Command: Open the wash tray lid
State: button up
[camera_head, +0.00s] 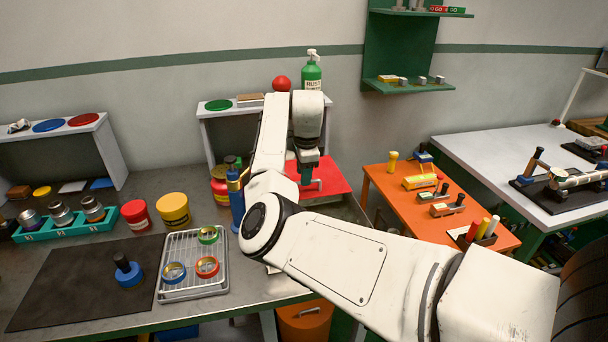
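A flat red panel (330,186), which looks like the wash tray lid, lies at the back of the grey bench, right of centre. It looks flat and closed, though my arm covers its left part. My gripper (309,178) points down at the middle of the red panel, close to or touching it. The gripper is small and partly dark against the panel, so I cannot tell whether its fingers are open or shut, or whether they hold a handle. The tray under the panel is mostly hidden.
A white shelf (220,111) with a green spray bottle (311,73) and a red ball (281,84) stands behind. A blue bottle (236,200) stands left of my arm. A wire tray (190,287) with three rings lies nearer. An orange table (400,220) with tools is right.

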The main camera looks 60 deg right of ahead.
jog(key=shift+w+d+f, duration=0.15)
jog(key=shift+f, duration=0.8)
grip_shut()
